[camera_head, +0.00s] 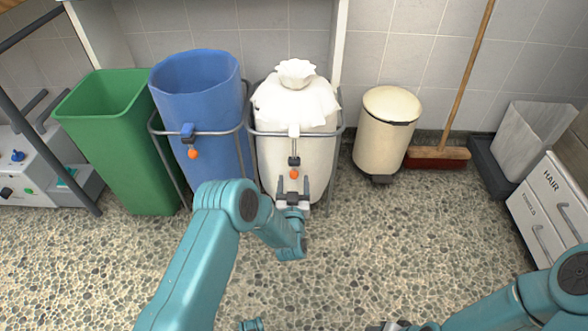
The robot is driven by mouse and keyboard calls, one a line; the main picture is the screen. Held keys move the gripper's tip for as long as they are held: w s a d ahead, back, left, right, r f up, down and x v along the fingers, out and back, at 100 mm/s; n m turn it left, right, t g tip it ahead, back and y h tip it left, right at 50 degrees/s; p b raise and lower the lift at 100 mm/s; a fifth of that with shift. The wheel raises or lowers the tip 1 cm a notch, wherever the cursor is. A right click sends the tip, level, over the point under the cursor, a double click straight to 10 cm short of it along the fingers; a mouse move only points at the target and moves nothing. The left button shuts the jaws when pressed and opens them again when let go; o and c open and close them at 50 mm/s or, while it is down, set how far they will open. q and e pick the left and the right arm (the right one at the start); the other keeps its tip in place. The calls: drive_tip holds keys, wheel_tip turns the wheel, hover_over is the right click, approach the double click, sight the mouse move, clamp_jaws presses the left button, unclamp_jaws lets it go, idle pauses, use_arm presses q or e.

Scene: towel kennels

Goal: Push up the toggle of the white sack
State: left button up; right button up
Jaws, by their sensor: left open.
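The white sack (297,105) hangs in a grey metal frame near the back wall, its top gathered into a tied neck. Its toggle is an orange ball (294,174) hanging below a small dark and metal fitting (294,160) on the front of the sack. My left gripper (293,184) is open, with its two dark fingers pointing up towards the sack, one on each side just below the orange ball. I cannot tell whether they touch it. My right gripper (395,326) shows only in part at the bottom edge, and its fingers are not clear.
A blue sack (205,95) with its own orange ball (193,153) hangs left of the white one. A green bin (115,130) stands further left. A cream pedal bin (385,130), a broom (438,153) and drawers (545,215) are to the right. The pebbled floor between is clear.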

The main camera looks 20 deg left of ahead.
sight(294, 164)
use_arm(q)
drive_tip(key=b+x, duration=0.2)
drive_tip(key=x, duration=0.4)
drive_tip(key=shift+w+a+f+b, duration=0.1)
drive_tip(key=shift+w+f+b, duration=0.1)
drive_tip(key=shift+w+b, duration=0.15)
drive_tip(key=shift+w+a+r, duration=0.15)
drive_tip(key=shift+w, duration=0.4)
use_arm(e)
drive_tip(key=shift+t, duration=0.5)
drive_tip(key=shift+w+d+f, duration=0.15)
drive_tip(key=shift+w+f, duration=0.5)
drive_tip(key=shift+f, duration=0.2)
drive_tip(key=shift+w+d+f, duration=0.1)
drive_tip(key=shift+w+f, duration=0.55)
drive_tip(key=shift+f, duration=0.2)
use_arm(q)
drive_tip(key=shift+c, duration=0.3)
